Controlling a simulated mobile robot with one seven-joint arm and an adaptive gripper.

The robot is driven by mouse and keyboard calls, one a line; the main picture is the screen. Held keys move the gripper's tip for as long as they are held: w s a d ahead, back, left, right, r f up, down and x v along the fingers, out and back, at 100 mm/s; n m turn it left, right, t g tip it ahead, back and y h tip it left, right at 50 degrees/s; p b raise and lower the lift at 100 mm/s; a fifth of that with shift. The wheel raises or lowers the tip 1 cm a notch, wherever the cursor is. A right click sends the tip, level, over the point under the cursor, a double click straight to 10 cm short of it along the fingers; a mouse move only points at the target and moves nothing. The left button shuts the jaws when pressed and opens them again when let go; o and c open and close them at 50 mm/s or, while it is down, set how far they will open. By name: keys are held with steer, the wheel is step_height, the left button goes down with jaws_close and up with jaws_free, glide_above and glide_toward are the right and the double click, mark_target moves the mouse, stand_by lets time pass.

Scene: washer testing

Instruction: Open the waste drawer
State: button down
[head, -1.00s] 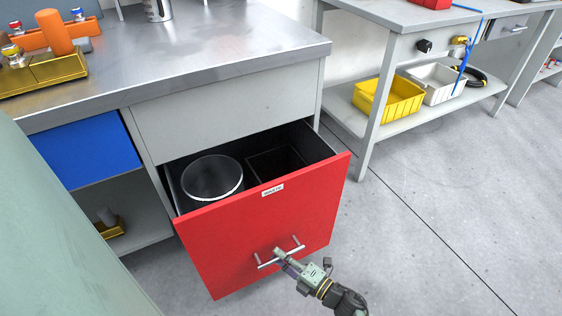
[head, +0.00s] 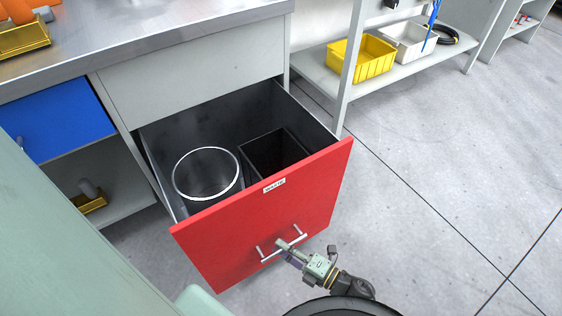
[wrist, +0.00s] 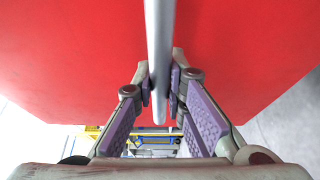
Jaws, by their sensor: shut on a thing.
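The waste drawer has a red front (head: 245,215) with a small white label (head: 274,186). It stands pulled well out of the grey bench. Inside are a round bin with a pale rim (head: 207,172) on the left and a dark rectangular bin (head: 272,155) on the right. A metal bar handle (head: 268,253) is fixed to the front. My gripper (head: 289,247) is at the handle. In the wrist view my gripper (wrist: 160,92) has its two purple-padded fingers on either side of the handle bar (wrist: 159,50), shut on it.
A blue drawer front (head: 60,120) is at the left, above an open shelf holding a small yellow tray (head: 90,202). A yellow bin (head: 362,58) and a white bin (head: 408,40) stand on the low shelf behind. The floor at the right is clear.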

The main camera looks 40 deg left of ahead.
steer(key=shift+s+d, duration=0.1)
stand_by(0.3)
steer(key=c, duration=1.6)
jaws_free()
steer(key=shift+d, duration=0.1)
steer(key=d, duration=1.2)
steer(key=shift+r, duration=0.1)
